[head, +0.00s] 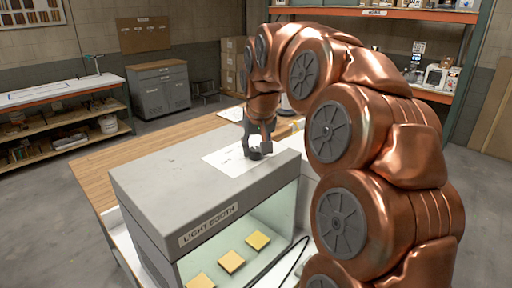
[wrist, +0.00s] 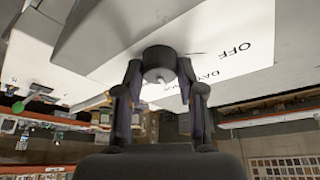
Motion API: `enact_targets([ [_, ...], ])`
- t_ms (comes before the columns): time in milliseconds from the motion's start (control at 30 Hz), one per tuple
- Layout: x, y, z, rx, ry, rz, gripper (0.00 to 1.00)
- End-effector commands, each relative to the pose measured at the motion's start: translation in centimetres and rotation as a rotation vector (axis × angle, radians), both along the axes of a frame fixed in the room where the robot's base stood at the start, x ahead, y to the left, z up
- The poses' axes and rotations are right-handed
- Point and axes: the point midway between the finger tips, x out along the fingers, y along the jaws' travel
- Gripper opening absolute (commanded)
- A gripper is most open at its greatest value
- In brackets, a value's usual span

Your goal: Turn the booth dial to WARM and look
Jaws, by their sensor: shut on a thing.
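The light booth (head: 145,190) is a grey box with a "LIGHT BOOTH" label on its front, and its inside is lit. A white dial plate (head: 222,160) lies on its top. In the wrist view the plate (wrist: 222,70) shows "OFF" and part of a word starting "DAY"; no WARM marking is readable. The dark round dial (wrist: 159,60) sits between the fingers of my gripper (wrist: 160,88), which is shut on it. A small pale mark shows at the dial's lower edge. In the head view my gripper (head: 257,150) comes down onto the plate and largely hides the dial.
Several yellow samples (head: 231,262) lie inside the booth. The booth stands on a wooden-topped table (head: 95,172). A grey cabinet (head: 160,90) and a shelf bench (head: 60,120) stand behind at left. An orange-edged rack (head: 420,14) is at back right.

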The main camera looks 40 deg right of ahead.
Motion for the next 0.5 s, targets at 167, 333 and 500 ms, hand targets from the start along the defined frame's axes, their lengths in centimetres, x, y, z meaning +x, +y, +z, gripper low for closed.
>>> enact_targets([
  [167, -0.03, -0.02, -0.26, 0.000, 0.001, -0.021, 0.04],
  [333, -0.02, 0.00, -0.62, -0.002, 0.002, -0.080, 0.04],
  [500, 0.07, 0.03, -0.89, -0.002, 0.003, -0.183, 0.04],
])
